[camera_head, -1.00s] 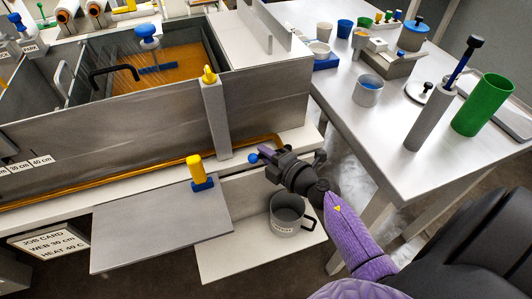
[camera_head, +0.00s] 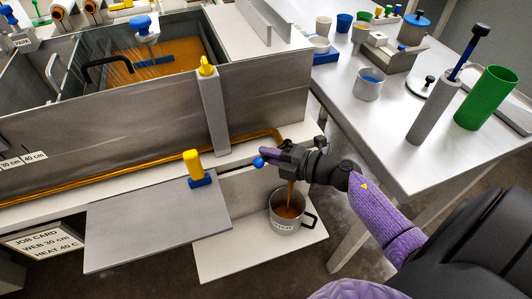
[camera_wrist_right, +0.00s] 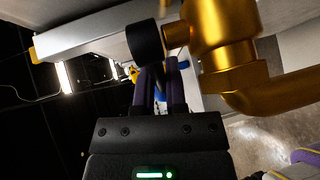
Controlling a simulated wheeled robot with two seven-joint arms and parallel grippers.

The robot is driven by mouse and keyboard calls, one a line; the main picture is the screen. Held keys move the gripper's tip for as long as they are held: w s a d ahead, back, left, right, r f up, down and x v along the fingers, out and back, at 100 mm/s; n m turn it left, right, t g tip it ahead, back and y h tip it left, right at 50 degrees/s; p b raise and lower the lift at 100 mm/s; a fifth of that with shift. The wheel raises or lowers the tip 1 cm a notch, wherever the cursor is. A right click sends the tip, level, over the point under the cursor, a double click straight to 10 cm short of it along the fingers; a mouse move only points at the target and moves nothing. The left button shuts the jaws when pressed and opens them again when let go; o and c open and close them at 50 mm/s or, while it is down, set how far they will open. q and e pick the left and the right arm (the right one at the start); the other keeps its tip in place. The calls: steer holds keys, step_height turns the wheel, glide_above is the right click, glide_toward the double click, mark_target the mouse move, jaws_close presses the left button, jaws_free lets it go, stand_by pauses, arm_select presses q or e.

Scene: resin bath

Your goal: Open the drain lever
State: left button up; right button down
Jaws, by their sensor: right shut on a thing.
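The drain lever shows as a blue knob (camera_head: 258,162) at the front of the resin bath (camera_head: 110,128). My right gripper (camera_head: 272,155) is shut on the lever, just right of the knob. In the right wrist view, my gripper's fingers (camera_wrist_right: 166,84) reach up beside a gold valve body (camera_wrist_right: 224,42) with a black round part (camera_wrist_right: 145,42) at its side. A stream of amber resin (camera_head: 291,196) falls from under the gripper into a grey metal pot (camera_head: 284,225). Resin shows inside the pot. The lever's grip area is mostly hidden. My left gripper is out of view.
The pot stands on a low white shelf (camera_head: 240,260). A grey panel (camera_head: 150,228) with a yellow-topped blue clamp (camera_head: 195,166) lies to its left. A table (camera_head: 385,150) on the right carries a green cylinder (camera_head: 487,97) and several cups.

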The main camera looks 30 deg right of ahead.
steer(key=shift+s+d+f+n+g+y+b, duration=0.1)
steer(key=shift+s+f+n+g+y+b, duration=0.2)
steer(key=shift+n+g+y, duration=0.25)
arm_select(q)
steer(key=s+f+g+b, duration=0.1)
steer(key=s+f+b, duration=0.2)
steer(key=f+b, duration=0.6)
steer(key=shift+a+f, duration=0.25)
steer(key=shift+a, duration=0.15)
arm_select(e)
steer(key=shift+s+d+r+n+g+y, duration=0.1)
steer(key=shift+s+d+n+g+y, duration=0.3)
steer(key=shift+n+g+y, duration=0.8)
steer(key=shift+s+d+r+n+g+y, duration=0.15)
steer(key=shift+s+n+g+y, duration=0.4)
steer(key=shift+n+g+y, duration=0.6)
steer(key=shift+s+d+f+n+g+y, duration=0.1)
steer(key=shift+s+d+n+g+y, duration=0.15)
steer(key=shift+s+n+g+y, duration=0.85)
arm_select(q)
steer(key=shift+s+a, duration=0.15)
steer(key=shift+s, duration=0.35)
arm_select(e)
steer(key=shift+w+r+n+g+h, duration=0.1)
steer(key=shift+w+n+g+h, duration=0.2)
steer(key=shift+w+g, duration=0.35)
steer(key=c, duration=0.7)
jaws_free()
